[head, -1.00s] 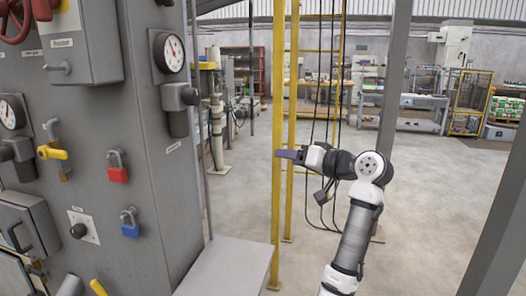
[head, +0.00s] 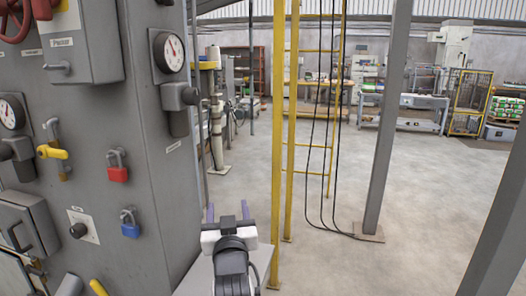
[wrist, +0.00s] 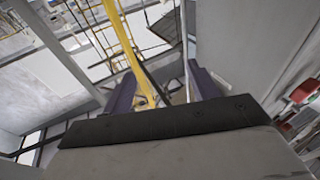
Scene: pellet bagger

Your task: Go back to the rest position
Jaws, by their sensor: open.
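My gripper (head: 228,212) is low in the middle of the head view, in front of the grey ledge beside the machine cabinet. Its two purple fingers point away from me and stand apart with nothing between them. In the wrist view my gripper (wrist: 163,90) shows both fingers spread, with the yellow ladder frame seen beyond them. My arm comes up from the bottom edge of the head view.
The grey cabinet (head: 150,200) with a gauge (head: 168,52), a red padlock (head: 117,166) and a blue padlock (head: 130,222) fills the left. A yellow ladder (head: 283,150) and a grey post (head: 385,130) stand right of my gripper. Open floor (head: 430,220) lies at right.

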